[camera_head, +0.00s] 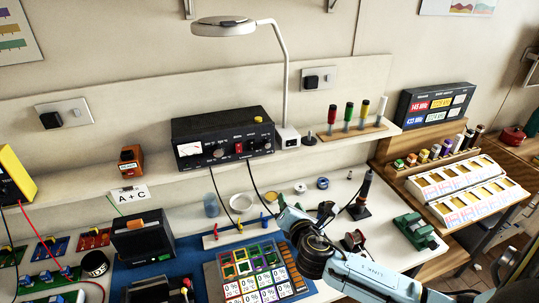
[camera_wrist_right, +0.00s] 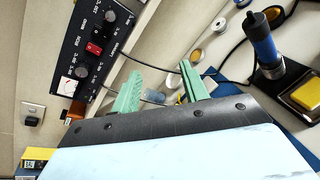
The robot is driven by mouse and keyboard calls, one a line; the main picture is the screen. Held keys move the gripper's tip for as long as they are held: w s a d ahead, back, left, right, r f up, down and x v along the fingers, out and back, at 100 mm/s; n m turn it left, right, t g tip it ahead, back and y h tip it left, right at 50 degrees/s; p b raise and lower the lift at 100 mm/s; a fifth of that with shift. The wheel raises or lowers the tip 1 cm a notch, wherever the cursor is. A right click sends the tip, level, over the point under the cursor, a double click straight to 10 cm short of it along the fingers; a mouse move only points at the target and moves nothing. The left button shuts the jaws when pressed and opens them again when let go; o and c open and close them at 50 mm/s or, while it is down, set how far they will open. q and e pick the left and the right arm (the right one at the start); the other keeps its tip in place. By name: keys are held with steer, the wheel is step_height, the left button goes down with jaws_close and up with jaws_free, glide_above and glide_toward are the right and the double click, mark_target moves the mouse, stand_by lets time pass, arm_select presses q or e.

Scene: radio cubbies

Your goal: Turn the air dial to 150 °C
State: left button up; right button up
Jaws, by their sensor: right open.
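A black control box (camera_head: 222,138) with a white meter, knobs and a red switch stands on the wall shelf. It also shows tilted in the right wrist view (camera_wrist_right: 78,42), with one dark dial (camera_wrist_right: 82,72) beside the meter, another dial (camera_wrist_right: 110,16) farther up and the red switch (camera_wrist_right: 95,48) between them. The panel lettering is too small to read, so I cannot tell which dial is for air or where it points. My right gripper (camera_head: 283,206) is over the bench, below and right of the box. Its green fingers (camera_wrist_right: 160,84) are apart and empty, not touching the box.
Black cables hang from the box to the bench. A lamp (camera_head: 224,27) on a tall pole stands right of the box. A soldering iron (camera_wrist_right: 262,38) in its stand and a tray of coloured compartments (camera_head: 222,272) are near my right arm. An orange-brown block (camera_head: 131,158) sits left on the shelf.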

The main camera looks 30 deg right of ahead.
mark_target(268, 146)
steer(key=w+d+r+n+t+y, duration=0.1)
steer(key=w+r+n+t+y, duration=0.1)
steer(key=w+r+n+t, duration=0.5)
steer(key=w+d+g, duration=0.1)
steer(key=w, duration=0.2)
steer(key=w+d+n+g, duration=0.1)
steer(key=w, duration=0.3)
steer(key=w+d+n+g, duration=0.1)
steer(key=w, duration=0.3)
steer(key=shift+d+f+g+h+b, duration=0.25)
steer(key=shift+f+g+h+b, duration=0.05)
steer(key=shift+f+h+b, duration=0.1)
jaws_close()
